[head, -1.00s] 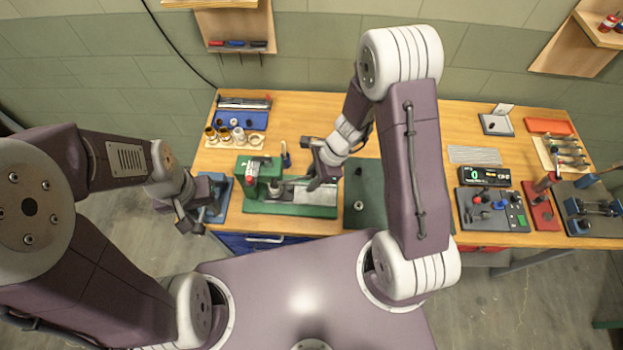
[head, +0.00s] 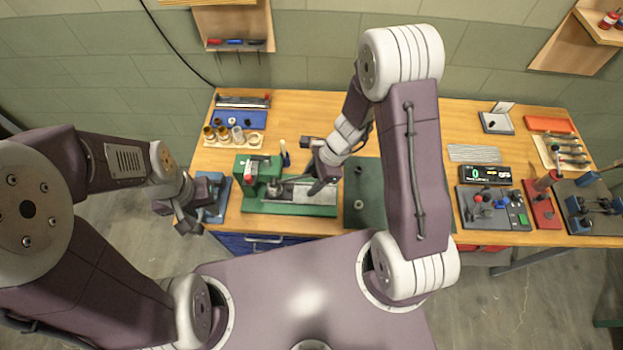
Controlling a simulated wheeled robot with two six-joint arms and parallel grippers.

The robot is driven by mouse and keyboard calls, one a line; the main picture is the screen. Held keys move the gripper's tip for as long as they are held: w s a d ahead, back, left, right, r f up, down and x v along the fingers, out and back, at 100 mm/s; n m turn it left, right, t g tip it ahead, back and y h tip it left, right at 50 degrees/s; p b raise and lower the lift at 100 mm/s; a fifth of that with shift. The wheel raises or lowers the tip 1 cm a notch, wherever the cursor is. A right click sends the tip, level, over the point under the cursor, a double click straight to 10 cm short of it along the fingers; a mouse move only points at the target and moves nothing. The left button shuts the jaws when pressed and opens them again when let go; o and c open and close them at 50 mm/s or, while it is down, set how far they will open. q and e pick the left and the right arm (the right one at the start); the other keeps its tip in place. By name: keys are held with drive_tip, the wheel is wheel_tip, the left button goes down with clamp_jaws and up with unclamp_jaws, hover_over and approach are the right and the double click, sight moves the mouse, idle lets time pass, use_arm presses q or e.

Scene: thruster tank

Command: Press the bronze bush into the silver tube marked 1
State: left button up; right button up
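A green press (head: 253,170) with a long base (head: 290,208) stands on the bench left of centre, a metal slide along its top. My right gripper (head: 318,187) hangs over the right end of the press base, fingers pointing down. Whether it holds anything is hidden at this size. My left gripper (head: 186,226) is off the bench's front left edge, beside a small blue fixture (head: 213,197). Bronze and pale cylindrical parts (head: 222,133) stand in a light wooden rack (head: 250,143) at the back left. I cannot read any tube mark or tell which part is the named bush.
A dark green mat (head: 365,215) with small round parts lies right of the press. A blue tray (head: 240,117) lies behind the rack. A digital readout (head: 485,174), grey fixture plates (head: 492,222) and a red fixture (head: 541,210) fill the right side. My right arm covers the bench's middle.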

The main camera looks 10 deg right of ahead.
drive_tip(key=p+v, duration=0.2)
drive_tip(key=v, duration=0.7)
